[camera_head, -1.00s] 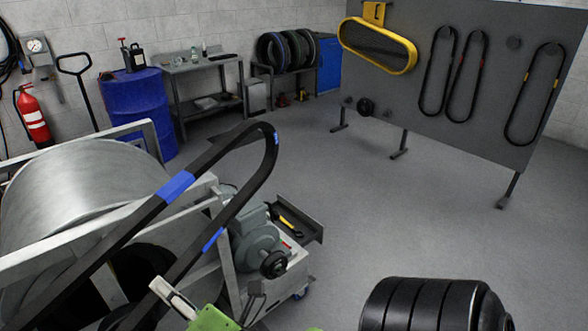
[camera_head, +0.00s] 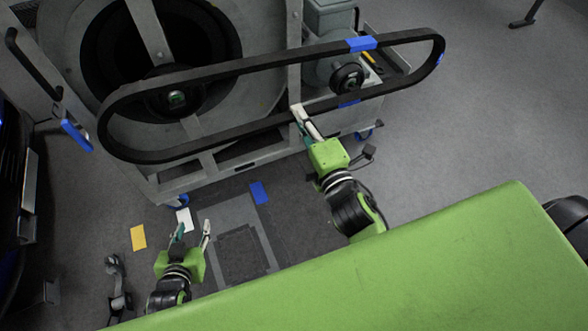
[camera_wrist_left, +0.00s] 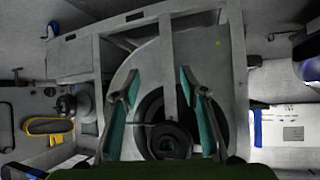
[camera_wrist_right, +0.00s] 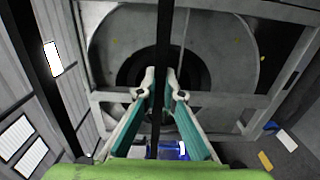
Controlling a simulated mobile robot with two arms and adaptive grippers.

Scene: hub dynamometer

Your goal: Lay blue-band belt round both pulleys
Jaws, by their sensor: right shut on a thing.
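The black belt (camera_head: 240,66) with blue bands is a long loop held in the air in front of the machine. In the head view its outline surrounds both the hub pulley (camera_head: 176,98) and the small motor pulley (camera_head: 347,79); I cannot tell whether it touches either. My right gripper (camera_head: 302,118) is shut on the belt's lower run, which also shows between its fingers in the right wrist view (camera_wrist_right: 162,45). My left gripper (camera_head: 192,232) is open and empty, below the belt's left part. The left wrist view shows the hub pulley (camera_wrist_left: 170,140) beyond the open fingers.
The big drum (camera_head: 250,100) sits behind the belt in a grey frame (camera_head: 215,155). The motor (camera_head: 325,45) stands beside it. Clear floor is at the right.

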